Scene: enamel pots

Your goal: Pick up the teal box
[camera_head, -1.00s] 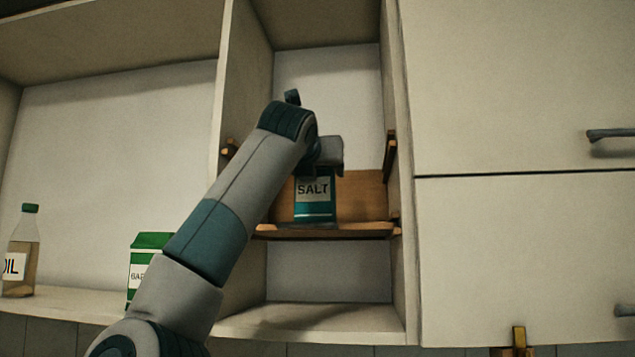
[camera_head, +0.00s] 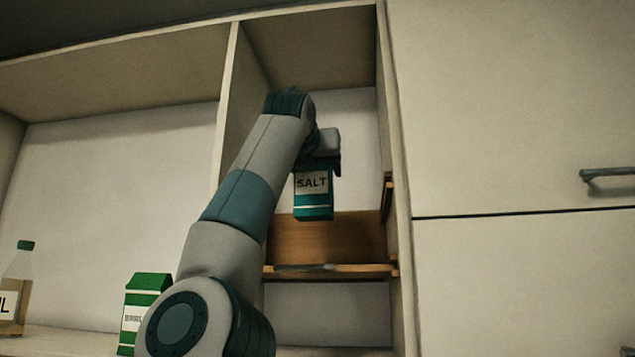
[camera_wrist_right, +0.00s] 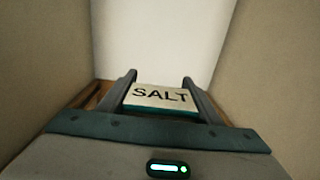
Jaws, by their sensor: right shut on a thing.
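The teal box (camera_head: 314,205) has a pale label reading SALT. In the head view it hangs in the air above the small wooden shelf (camera_head: 330,270), inside the narrow open compartment. My right gripper (camera_head: 322,160) is shut on its upper part from above. In the right wrist view the label of the teal box (camera_wrist_right: 160,95) shows between the two fingers of my right gripper (camera_wrist_right: 160,85). My left gripper is in neither view.
The compartment has upright walls close on both sides. A green and white carton (camera_head: 146,300) and an oil bottle (camera_head: 16,290) stand at lower left. Closed cupboard doors with a handle (camera_head: 608,175) fill the right side.

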